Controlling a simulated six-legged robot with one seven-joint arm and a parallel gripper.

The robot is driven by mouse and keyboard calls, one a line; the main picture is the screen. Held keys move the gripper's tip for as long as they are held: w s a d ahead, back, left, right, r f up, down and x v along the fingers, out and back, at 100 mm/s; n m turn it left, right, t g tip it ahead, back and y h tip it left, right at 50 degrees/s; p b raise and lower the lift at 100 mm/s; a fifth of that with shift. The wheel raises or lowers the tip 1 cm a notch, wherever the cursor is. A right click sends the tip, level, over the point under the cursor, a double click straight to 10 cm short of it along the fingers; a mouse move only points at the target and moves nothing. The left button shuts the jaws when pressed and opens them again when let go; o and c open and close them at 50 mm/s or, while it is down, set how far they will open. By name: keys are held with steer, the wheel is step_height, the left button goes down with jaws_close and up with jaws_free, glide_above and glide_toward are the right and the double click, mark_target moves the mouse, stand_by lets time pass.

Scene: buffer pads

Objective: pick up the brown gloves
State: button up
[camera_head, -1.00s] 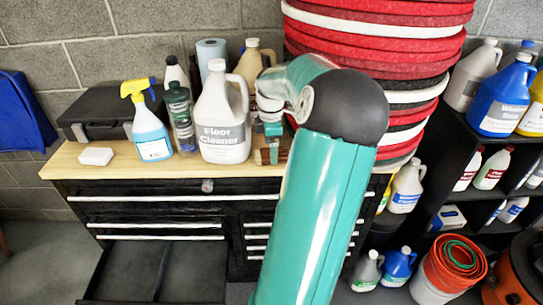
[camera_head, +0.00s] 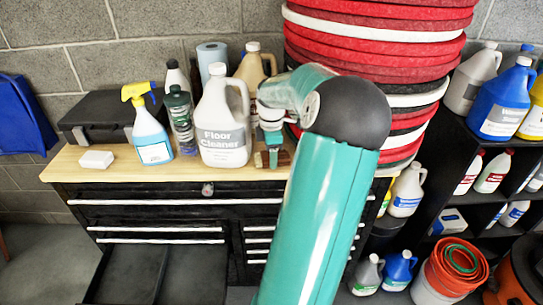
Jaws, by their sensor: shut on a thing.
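The brown gloves (camera_head: 284,158) lie on the wooden top of the tool chest, right of the white Floor Cleaner jug (camera_head: 222,128). Only a small part of them shows beside and behind my gripper (camera_head: 273,160). My gripper points down at the gloves, with its jaws shut on them. My teal arm with its black elbow hides the area to the right. I cannot tell whether the gloves are lifted off the wood.
A blue spray bottle (camera_head: 150,130), a dark green bottle (camera_head: 181,122) and a white block (camera_head: 96,160) stand on the wooden top (camera_head: 120,172). A stack of red and white pads (camera_head: 375,40) rises behind my arm. A lower drawer (camera_head: 150,275) is open.

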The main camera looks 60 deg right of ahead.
steer(key=shift+r, duration=0.4)
step_height(320, 180, up, 2)
steer(key=shift+r, duration=0.15)
steer(key=s+a+r, duration=0.3)
steer(key=a+r, duration=0.1)
steer(key=a, duration=0.2)
steer(key=s+a+r, duration=0.3)
steer(key=a+r, duration=0.2)
steer(key=a, duration=0.1)
steer(key=shift+s+a+r, duration=0.25)
steer(key=shift+r, duration=0.05)
